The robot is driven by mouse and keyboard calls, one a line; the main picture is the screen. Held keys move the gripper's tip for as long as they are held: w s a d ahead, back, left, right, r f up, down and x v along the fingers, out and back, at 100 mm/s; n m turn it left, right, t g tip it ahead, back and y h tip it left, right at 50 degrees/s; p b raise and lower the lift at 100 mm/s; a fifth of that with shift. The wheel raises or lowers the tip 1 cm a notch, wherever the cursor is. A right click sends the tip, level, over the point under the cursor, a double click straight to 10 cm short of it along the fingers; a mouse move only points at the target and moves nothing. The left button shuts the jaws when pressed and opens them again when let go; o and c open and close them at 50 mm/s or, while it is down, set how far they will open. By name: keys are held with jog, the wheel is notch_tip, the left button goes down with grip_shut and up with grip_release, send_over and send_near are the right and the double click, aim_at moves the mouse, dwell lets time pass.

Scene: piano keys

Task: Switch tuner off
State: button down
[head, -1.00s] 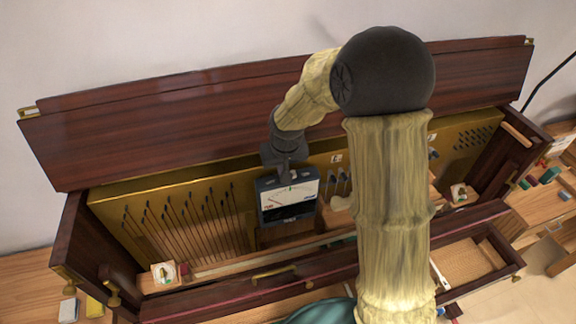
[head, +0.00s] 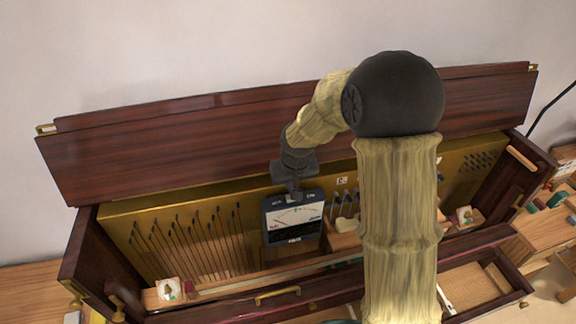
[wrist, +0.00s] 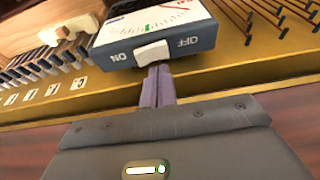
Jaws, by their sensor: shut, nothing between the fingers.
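The tuner is a dark blue box (head: 293,229) with a white needle meter, standing inside the open piano case. In the wrist view its near edge carries a white switch (wrist: 152,53) between the labels ON on the left and OFF on the right. I cannot tell which way the switch is tipped. My gripper (wrist: 158,72) is shut and empty. Its fingertips are right at the switch, just below it in the wrist view; I cannot tell whether they touch it. In the head view the gripper is at the tuner's top edge and its fingertips are hard to make out.
The raised wooden lid (head: 220,142) stands behind my arm. Rows of thin dark rods (head: 190,245) rise left of the tuner along the brass panel. Blue-tipped levers (head: 345,203) are close on its right. Small picture blocks (head: 169,290) sit on the case ledge.

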jog(key=r, duration=0.1)
jog(key=r+p, duration=0.1)
jog(key=r, duration=0.1)
jog(key=shift+a+r+p, duration=0.2)
jog(key=shift+a+p, duration=0.1)
jog(key=shift+s+r+b, duration=0.15)
jog(key=shift+r+b, duration=0.1)
jog(key=shift+b, duration=0.2)
jog(key=a+b+v, duration=0.1)
jog(key=b+v, duration=0.2)
jog(key=v, duration=0.6)
jog(key=shift+s+a, duration=0.35)
jog(key=shift+f, duration=0.1)
jog(key=s+d+f+m+b, duration=0.1)
jog(key=s+d+f+b, duration=0.2)
jog(key=s+d+f, duration=0.3)
jog(key=s+d+f+m+b, duration=0.1)
jog(key=s+d+f+b, duration=0.2)
jog(key=s+d+f, duration=0.3)
jog(key=s+f, duration=0.3)
jog(key=f, duration=0.2)
jog(key=shift+s+d+f+g+h, duration=0.2)
jog(key=shift+s+g+h, duration=0.1)
jog(key=shift+s, duration=0.1)
